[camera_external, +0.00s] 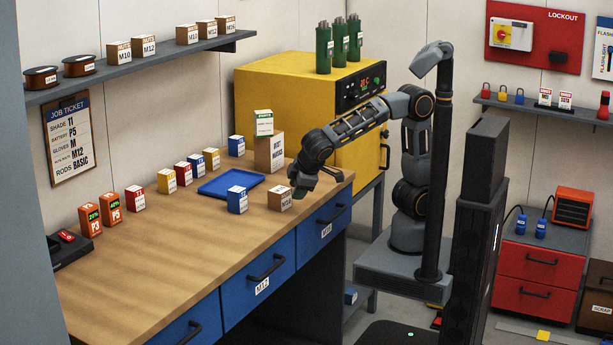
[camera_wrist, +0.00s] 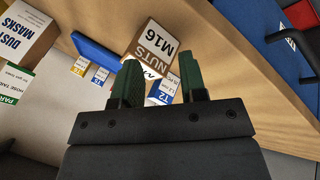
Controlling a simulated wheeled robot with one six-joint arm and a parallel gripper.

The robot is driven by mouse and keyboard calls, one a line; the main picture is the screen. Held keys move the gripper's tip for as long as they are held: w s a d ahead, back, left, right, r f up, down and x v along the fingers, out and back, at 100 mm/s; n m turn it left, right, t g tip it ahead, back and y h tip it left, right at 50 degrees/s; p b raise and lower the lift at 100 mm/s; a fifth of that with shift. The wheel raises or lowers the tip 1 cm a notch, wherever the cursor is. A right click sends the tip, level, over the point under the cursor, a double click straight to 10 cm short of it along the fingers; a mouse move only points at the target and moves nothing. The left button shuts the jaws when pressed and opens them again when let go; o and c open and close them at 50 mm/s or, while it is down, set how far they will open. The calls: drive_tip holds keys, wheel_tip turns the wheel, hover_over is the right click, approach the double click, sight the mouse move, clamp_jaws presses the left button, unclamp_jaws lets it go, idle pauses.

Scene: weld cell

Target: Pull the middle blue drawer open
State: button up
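The bench front has several blue drawers in a row, all shut in the external view. The middle blue drawer (camera_external: 243,287) has a dark bar handle (camera_external: 266,267) and a label reading M12. My gripper (camera_external: 303,190) is over the bench top near its right end, beside the M16 nuts box (camera_external: 279,198) and away from the middle drawer. In the wrist view my gripper (camera_wrist: 160,80) shows two green fingers apart with nothing clearly held between them. The M16 nuts box (camera_wrist: 152,47) lies just past the fingertips. A blue drawer front with a handle shows at upper right there; which one, I cannot tell.
A blue tray (camera_external: 231,184) and several small labelled boxes stand on the bench top. The right blue drawer (camera_external: 324,229) is labelled M16. A left drawer (camera_external: 190,328) is partly cut off. A yellow cabinet (camera_external: 290,95) stands behind my arm. The bench's front left top is clear.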

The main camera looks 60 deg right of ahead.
drive_tip(key=shift+w+d+r, duration=0.1)
drive_tip(key=shift+d, duration=0.2)
idle(0.4)
